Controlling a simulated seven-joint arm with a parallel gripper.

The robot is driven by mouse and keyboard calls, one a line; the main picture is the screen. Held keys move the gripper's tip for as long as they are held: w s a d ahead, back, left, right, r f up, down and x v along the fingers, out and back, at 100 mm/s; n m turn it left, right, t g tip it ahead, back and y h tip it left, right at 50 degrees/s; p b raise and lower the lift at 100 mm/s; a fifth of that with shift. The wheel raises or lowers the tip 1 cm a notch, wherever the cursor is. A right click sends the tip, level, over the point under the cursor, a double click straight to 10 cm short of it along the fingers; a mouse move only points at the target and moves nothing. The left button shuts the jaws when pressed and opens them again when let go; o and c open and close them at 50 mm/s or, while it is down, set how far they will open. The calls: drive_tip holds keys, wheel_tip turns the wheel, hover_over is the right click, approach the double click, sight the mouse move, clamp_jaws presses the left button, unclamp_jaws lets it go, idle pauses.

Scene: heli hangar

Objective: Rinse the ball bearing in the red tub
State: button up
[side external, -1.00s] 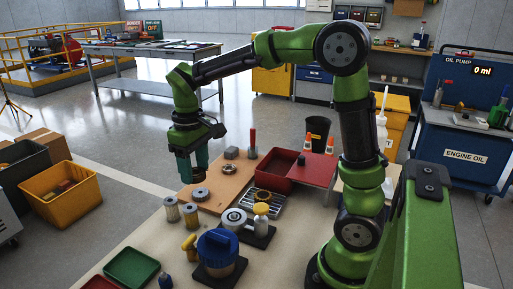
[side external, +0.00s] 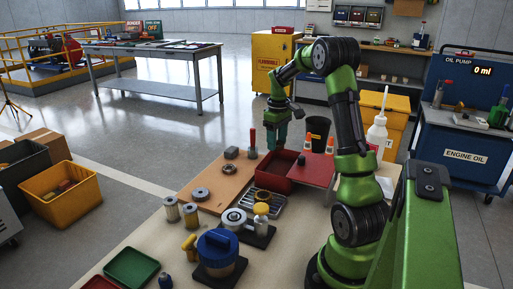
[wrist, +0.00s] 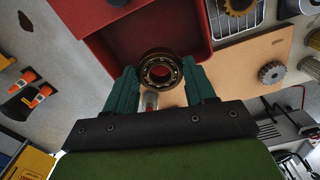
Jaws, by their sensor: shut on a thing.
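The ball bearing (wrist: 160,70), a dark steel ring with bright balls, is held between the teal fingertips of my gripper (wrist: 155,85) in the wrist view. The red tub (wrist: 196,42) lies beyond it there, and the bearing overlaps the tub's near edge. In the side view my gripper (side external: 277,147) points down by the far rim of the red tub (side external: 268,181). I cannot make out the bearing in that view. Whether it touches the tub is unclear; it appears to be above the rim.
A black bucket (side external: 317,130) stands behind right, near orange-tipped bottles. A wire rack (side external: 269,205) is in front.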

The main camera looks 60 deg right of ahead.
drive_tip(key=shift+d+r+n, duration=0.2)
drive_tip(key=shift+d+n, duration=0.5)
drive_tip(key=shift+w+n, duration=0.1)
drive_tip(key=shift+n, duration=0.2)
drive_tip(key=shift+f, duration=6.25)
